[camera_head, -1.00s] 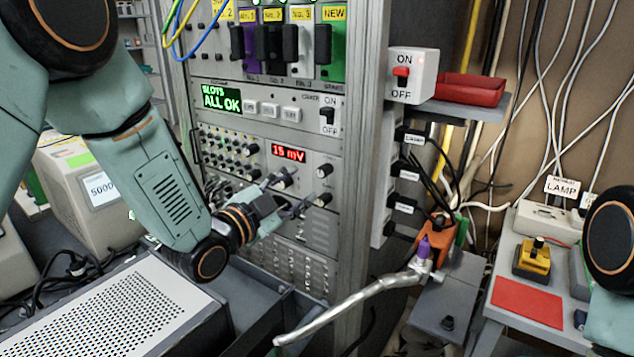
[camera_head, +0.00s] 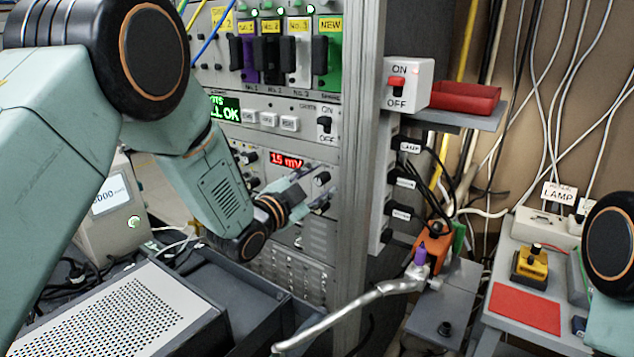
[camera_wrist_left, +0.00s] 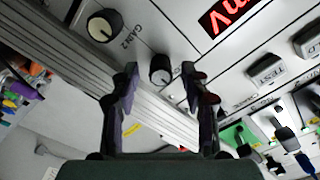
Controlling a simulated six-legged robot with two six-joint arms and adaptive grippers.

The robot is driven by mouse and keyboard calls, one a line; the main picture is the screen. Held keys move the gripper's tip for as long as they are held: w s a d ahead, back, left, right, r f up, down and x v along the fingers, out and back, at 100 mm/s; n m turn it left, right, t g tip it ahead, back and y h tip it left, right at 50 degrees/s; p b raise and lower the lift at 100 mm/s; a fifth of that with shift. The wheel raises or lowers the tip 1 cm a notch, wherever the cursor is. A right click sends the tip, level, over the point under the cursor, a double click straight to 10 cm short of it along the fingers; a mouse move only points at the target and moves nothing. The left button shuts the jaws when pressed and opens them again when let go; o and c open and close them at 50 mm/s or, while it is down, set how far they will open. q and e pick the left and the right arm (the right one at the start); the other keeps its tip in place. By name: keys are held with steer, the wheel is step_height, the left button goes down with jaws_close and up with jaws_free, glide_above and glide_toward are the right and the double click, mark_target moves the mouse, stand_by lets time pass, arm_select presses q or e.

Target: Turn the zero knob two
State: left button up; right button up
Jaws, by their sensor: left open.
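My left gripper (camera_head: 308,186) is open at the right side of the meter panel with the red "15 mV" display (camera_head: 287,160). In the left wrist view, my left gripper (camera_wrist_left: 160,70) frames a small black knob (camera_wrist_left: 160,68) between its fingertips, with gaps on both sides. This upper knob (camera_head: 322,178) also shows in the head view; its own label is not readable. A larger black knob (camera_wrist_left: 105,25) sits to its upper left in the wrist view, beside the "GAIN 2" label (camera_wrist_left: 132,36). My right gripper is out of view.
Buttons (camera_head: 269,119) and an ON/OFF switch (camera_head: 324,125) sit above the meter panel. The rack's side post (camera_head: 362,150) is just right of the gripper. A perforated grey box (camera_head: 125,310) stands below left; a silver bent pipe (camera_head: 340,316) crosses low in front.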

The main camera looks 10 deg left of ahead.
arm_select(q)
steer(key=shift+w, duration=0.1)
steer(key=shift+w+a+f, duration=0.1)
steer(key=shift+a, duration=0.05)
steer(key=c, duration=0.3)
jaws_close()
steer(key=shift+n, duration=0.4)
steer(key=n, duration=0.2)
steer(key=n+p, duration=0.1)
steer(key=n, duration=0.1)
steer(key=shift+r+n, duration=0.2)
steer(key=shift+n, duration=0.2)
steer(key=n+p, duration=0.1)
steer(key=n, duration=0.5)
steer(key=shift+p, duration=0.35)
steer(key=shift+n, duration=0.3)
